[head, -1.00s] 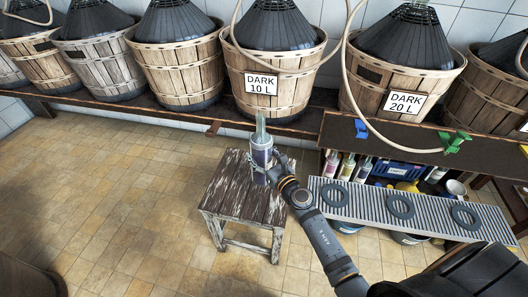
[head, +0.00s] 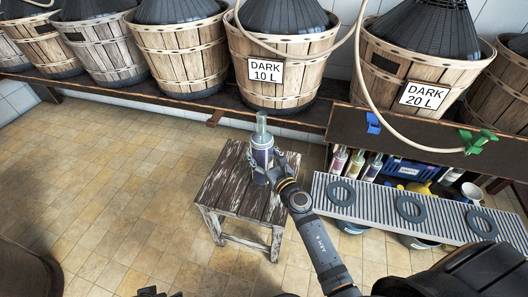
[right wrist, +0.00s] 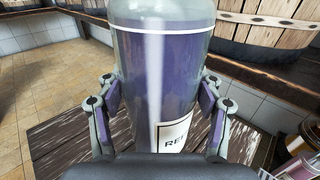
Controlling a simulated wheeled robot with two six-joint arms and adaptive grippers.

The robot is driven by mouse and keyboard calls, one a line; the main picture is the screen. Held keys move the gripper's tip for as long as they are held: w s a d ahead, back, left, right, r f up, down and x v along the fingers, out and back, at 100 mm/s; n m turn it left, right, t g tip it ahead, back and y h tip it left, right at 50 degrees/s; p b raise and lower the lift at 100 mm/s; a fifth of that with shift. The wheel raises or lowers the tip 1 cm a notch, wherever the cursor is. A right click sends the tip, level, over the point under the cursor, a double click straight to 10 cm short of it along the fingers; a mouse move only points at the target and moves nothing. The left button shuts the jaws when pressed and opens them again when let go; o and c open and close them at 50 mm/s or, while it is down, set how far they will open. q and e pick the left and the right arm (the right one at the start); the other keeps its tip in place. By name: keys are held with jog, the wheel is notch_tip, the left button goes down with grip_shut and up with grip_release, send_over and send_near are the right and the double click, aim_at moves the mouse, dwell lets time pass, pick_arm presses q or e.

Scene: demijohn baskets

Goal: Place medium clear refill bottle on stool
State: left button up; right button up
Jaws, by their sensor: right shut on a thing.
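The clear refill bottle (head: 262,152), with purple contents and a pale label, is upright at the wooden stool (head: 243,200). My right gripper (head: 270,171) is shut around its lower part. In the right wrist view the bottle (right wrist: 165,75) fills the middle between both fingers of my right gripper (right wrist: 160,110), with part of its label showing at the bottom. The stool's worn dark planks (right wrist: 65,145) show below and beside it. Whether the bottle's base touches the stool top is hidden. My left gripper is not clearly in view.
Wicker-style wooden baskets with dark demijohns stand on a long bench, labelled DARK 10 L (head: 266,70) and DARK 20 L (head: 422,95). A ribbed grey shelf (head: 380,208) with dark rings is right of the stool. More bottles (head: 357,165) stand behind it.

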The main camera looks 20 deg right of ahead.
jog(key=shift+r, duration=0.25)
jog(key=shift+f, duration=0.15)
jog(key=o, duration=1.8)
jog(key=shift+f, duration=0.1)
